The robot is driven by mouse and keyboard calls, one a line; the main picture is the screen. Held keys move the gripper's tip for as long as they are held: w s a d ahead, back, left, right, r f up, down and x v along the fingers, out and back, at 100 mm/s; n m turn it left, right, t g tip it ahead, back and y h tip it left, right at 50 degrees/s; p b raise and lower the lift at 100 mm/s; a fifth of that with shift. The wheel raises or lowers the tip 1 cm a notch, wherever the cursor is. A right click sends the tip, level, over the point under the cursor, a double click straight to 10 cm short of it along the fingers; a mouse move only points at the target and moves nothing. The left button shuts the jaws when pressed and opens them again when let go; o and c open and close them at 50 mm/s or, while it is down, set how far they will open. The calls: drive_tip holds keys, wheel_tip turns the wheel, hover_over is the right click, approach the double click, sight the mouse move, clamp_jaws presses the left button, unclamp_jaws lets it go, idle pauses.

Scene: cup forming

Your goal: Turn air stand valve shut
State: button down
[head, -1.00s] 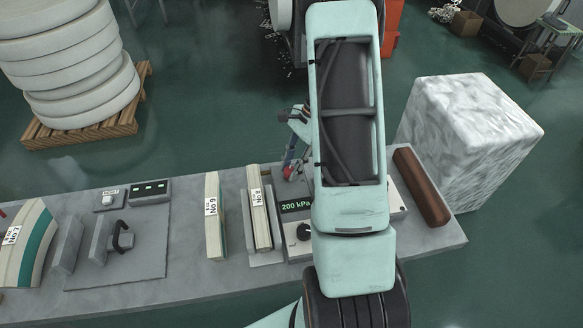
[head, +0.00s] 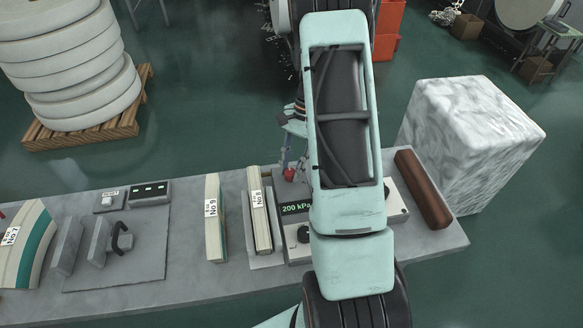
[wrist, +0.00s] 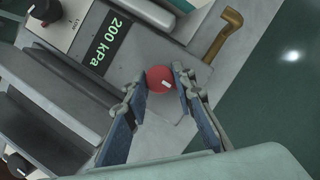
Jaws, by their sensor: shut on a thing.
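The air stand (head: 297,208) is a grey box on the bench with a lit green display (head: 296,207) reading 200 kPa. It has a round black knob (wrist: 47,9), marked LOW beside it. A red ball-shaped valve knob (wrist: 160,78) with a small white mark shows at the stand's edge. My gripper (wrist: 163,82) is shut on this red knob, a fingertip on either side. The red knob (head: 290,174) also shows small in the head view. My arm covers part of the stand there. The valve stem under the knob is hidden.
A bent brass-coloured handle or pipe (wrist: 227,34) is near the knob. Labelled blocks No 9 (head: 214,218) and No 8 (head: 259,220) stand to the left. A brown roll (head: 423,190) lies at the right, before a marbled block (head: 468,140).

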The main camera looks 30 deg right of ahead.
drive_tip(key=c, duration=1.6)
unclamp_jaws()
drive_tip(key=shift+r, duration=0.1)
drive_tip(key=v, duration=1.1)
drive_tip(key=shift+d+r, duration=0.15)
drive_tip(key=shift+r, duration=0.25)
drive_tip(key=shift+w, duration=0.15)
